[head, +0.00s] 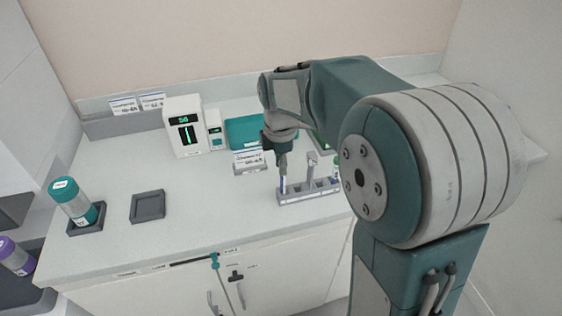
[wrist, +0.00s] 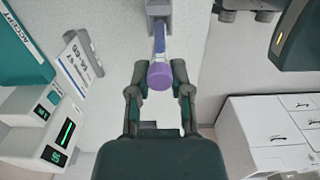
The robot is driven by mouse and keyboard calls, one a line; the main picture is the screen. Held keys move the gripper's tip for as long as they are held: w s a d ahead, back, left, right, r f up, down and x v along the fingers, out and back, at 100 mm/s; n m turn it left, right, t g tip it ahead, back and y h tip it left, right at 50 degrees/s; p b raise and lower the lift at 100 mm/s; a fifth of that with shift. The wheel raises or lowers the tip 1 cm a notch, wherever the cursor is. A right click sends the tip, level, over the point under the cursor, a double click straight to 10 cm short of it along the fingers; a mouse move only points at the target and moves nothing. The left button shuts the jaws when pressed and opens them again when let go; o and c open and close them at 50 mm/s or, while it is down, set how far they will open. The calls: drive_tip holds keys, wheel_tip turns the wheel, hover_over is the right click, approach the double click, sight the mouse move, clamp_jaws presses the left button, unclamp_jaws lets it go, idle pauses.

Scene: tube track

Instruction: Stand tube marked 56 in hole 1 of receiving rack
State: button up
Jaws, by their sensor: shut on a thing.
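My gripper (head: 282,154) points down over the left end of the grey receiving rack (head: 322,194). It is shut on a slim tube (head: 283,184) with a white and blue body, whose lower end is at the rack's left end. In the wrist view the tube's purple cap (wrist: 161,75) lies between the fingers of my gripper (wrist: 159,82), and its body runs toward the rack (wrist: 158,8). The tube looks upright. I cannot read a number on it, nor tell whether it is fully seated in a hole.
Another tube (head: 311,168) stands further right in the rack. A white device (head: 184,126) showing 56, a teal tray (head: 247,132) and a label card (head: 248,162) are behind. A teal-capped jar (head: 74,202) and an empty square holder (head: 148,206) are at left. The counter between is clear.

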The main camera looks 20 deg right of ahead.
drive_tip(key=shift+d+f, duration=0.1)
drive_tip(key=shift+f, duration=0.55)
drive_tip(key=o, duration=0.9)
drive_tip(key=shift+r, duration=0.1)
wheel_tip(320, 180, up, 12)
drive_tip(key=shift+f, duration=0.15)
idle(0.3)
idle(0.5)
